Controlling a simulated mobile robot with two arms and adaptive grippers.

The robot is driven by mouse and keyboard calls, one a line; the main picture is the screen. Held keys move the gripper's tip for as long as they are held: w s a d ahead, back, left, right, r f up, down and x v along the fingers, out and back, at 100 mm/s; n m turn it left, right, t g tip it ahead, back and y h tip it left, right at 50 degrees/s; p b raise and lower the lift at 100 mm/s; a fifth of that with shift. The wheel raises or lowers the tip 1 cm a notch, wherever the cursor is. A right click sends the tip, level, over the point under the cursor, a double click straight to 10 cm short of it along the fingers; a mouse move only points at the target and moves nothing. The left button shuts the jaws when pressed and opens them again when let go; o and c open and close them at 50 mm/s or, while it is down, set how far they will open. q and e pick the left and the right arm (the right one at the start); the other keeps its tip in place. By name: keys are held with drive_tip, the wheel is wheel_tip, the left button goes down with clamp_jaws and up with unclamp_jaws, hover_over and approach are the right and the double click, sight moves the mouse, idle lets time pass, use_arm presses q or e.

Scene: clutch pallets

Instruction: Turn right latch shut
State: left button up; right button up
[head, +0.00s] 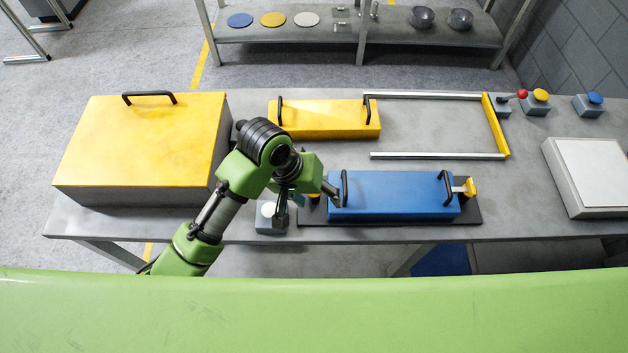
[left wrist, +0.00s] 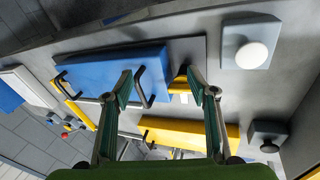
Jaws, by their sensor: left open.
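The right latch (head: 469,187) is a small yellow piece with a pale metal part at the right end of the blue box (head: 395,196). The box has two black handles and sits on a dark base plate (head: 472,213). My left gripper (head: 308,207) is at the opposite, left end of the box, well away from the right latch. Its fingers are spread. In the left wrist view, the open gripper (left wrist: 163,84) has the yellow left latch (left wrist: 180,84) between or just beyond its fingers. I cannot tell whether they touch it. My right gripper is out of view.
A white button (head: 267,209) on a grey housing stands just left of the base plate. A large yellow-topped box (head: 145,140) is at the left. A yellow box (head: 325,120) and a rail frame (head: 437,156) lie behind.

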use_arm(q)
drive_tip(key=w+r+n+g+y, duration=0.15)
drive_tip(key=w+r+y, duration=0.25)
drive_tip(key=w+r, duration=0.4)
drive_tip(key=shift+t, duration=0.25)
drive_tip(key=f+p, duration=0.1)
drive_tip(key=f, duration=0.2)
drive_tip(key=s+f+p, duration=0.1)
drive_tip(key=f, duration=0.3)
drive_tip(key=f+p, duration=0.1)
drive_tip(key=f, duration=0.3)
drive_tip(key=shift+s+a+f, duration=0.2)
drive_tip(key=shift+a, duration=0.1)
drive_tip(key=shift+f, duration=0.65)
drive_tip(key=c, duration=1.1)
